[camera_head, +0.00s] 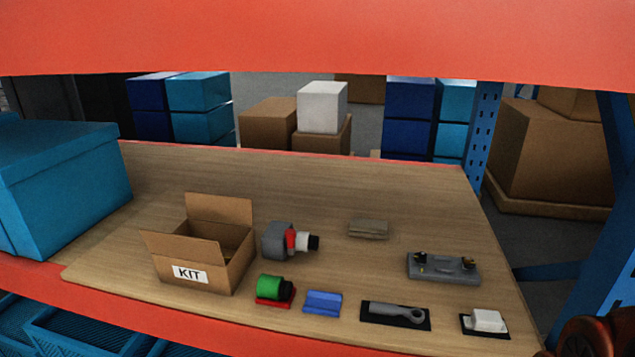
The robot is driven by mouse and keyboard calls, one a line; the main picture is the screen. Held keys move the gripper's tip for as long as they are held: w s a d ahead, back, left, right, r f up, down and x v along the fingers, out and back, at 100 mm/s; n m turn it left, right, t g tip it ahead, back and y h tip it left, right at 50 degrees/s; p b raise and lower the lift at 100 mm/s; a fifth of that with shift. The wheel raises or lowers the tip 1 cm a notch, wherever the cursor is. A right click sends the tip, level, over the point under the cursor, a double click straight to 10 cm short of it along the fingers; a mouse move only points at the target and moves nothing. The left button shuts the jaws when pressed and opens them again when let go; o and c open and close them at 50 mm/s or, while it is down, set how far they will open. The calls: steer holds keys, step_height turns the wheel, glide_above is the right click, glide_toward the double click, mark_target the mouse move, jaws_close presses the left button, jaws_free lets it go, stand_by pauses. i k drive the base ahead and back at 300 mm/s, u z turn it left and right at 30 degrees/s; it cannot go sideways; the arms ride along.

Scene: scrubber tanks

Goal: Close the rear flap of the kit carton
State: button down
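The kit carton (246,266) is a brown box with a white KIT label on its front face. It stands on the left part of the wooden shelf board in the head view. Its rear flap (219,209) stands up along the back edge, open. A front flap (180,247) is also raised and leans outward above the label. The top is open between them and part of the inside shows. The bottom of the carton is hidden. My gripper is not in view.
A grey-and-red part (278,241) stands close to the carton's right side, and a green cylinder (270,287) in front of it. A large teal box (60,185) stands to the left. An orange beam (320,40) crosses above. Several small items lie to the right.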

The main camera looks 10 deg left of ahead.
mark_target(204, 206)
steer(key=z, duration=0.3)
steer(key=i, duration=0.4)
steer(key=u, duration=1.7)
